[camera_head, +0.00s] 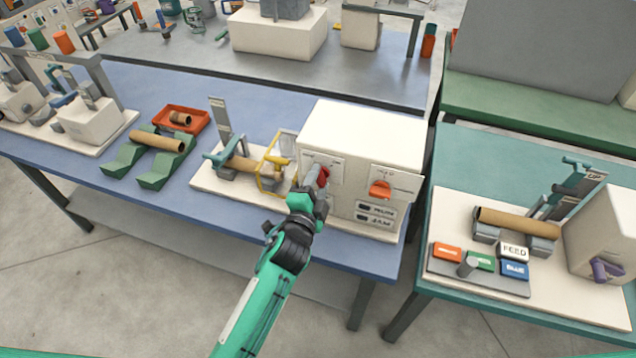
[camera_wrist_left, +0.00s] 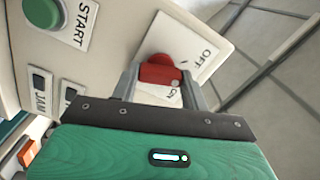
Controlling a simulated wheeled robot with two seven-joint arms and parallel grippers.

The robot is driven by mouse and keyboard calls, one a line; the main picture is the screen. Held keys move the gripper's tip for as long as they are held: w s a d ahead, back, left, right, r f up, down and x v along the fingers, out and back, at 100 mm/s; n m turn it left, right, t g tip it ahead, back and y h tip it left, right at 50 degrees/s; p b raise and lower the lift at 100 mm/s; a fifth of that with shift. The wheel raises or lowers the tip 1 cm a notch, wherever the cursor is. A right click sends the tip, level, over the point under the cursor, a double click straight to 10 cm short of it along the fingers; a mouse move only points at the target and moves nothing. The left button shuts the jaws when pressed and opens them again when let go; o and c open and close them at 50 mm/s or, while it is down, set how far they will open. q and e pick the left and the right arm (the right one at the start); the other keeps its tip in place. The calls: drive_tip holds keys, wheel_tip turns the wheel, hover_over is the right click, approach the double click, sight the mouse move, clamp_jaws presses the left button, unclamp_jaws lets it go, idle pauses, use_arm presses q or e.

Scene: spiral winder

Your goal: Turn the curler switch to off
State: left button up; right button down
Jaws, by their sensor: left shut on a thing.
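The winder machine is a white box (camera_head: 360,140) on a pale base on the blue table. On its front, at the left, is a small red switch (camera_head: 322,176). In the left wrist view the red switch (camera_wrist_left: 158,72) sits on a white plate (camera_wrist_left: 196,50) marked OFF and ON. My left gripper (camera_head: 313,188) is at this switch, shut on it with one finger on each side. The fingers hide part of the switch and plate, so I cannot tell clearly which mark it points to. My right gripper is not in view.
An orange-red knob (camera_head: 380,190) is to the right on the same box. A yellow guard frame (camera_head: 270,165) and a cardboard tube (camera_head: 250,167) are just left of my gripper. A green START button (camera_wrist_left: 44,12) shows in the left wrist view. Another station stands on the teal table (camera_head: 470,165) at right.

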use_arm(q)
drive_tip(key=shift+n, duration=1.9)
drive_tip(key=o, duration=1)
drive_tip(key=b+v, duration=0.3)
drive_tip(key=v, duration=1.1)
drive_tip(key=shift+b, duration=0.3)
